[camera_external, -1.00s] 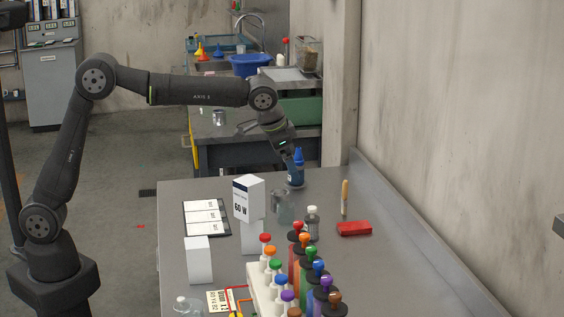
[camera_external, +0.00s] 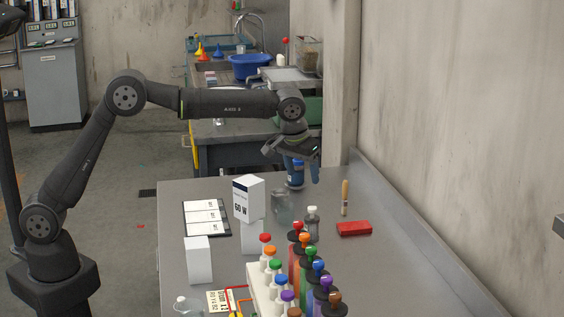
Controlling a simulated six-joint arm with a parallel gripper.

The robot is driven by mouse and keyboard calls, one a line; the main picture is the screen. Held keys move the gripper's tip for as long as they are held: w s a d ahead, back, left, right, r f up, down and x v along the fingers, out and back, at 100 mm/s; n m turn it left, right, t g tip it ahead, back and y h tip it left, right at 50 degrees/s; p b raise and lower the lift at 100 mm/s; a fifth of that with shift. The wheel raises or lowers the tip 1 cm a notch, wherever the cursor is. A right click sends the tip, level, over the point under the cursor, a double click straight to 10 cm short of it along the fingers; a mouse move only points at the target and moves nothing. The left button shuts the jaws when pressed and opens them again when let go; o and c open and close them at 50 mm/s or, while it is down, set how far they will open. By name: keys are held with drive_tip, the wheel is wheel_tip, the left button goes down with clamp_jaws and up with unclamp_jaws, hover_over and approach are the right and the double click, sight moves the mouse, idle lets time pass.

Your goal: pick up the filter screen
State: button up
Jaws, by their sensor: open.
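I cannot make out a filter screen for certain in the external view. My gripper (camera_external: 292,163) is open over the far end of the grey bench, at the blue bottle (camera_external: 295,179). It hides the bottle's top, and one finger hangs just right of the bottle. I cannot tell whether they touch. Nothing is visibly held.
A white box (camera_external: 248,198), a red block (camera_external: 354,229) and a wooden-handled tool (camera_external: 345,197) are nearby. Racked coloured-top bottles fill the front.

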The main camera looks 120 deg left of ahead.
sight(312, 218)
drive_tip(key=shift+n, duration=0.7)
drive_tip(key=x, duration=1.8)
drive_tip(key=shift+a+f, duration=0.1)
drive_tip(key=shift+f, duration=0.1)
drive_tip(key=c, duration=1.2)
drive_tip(key=shift+r, duration=0.1)
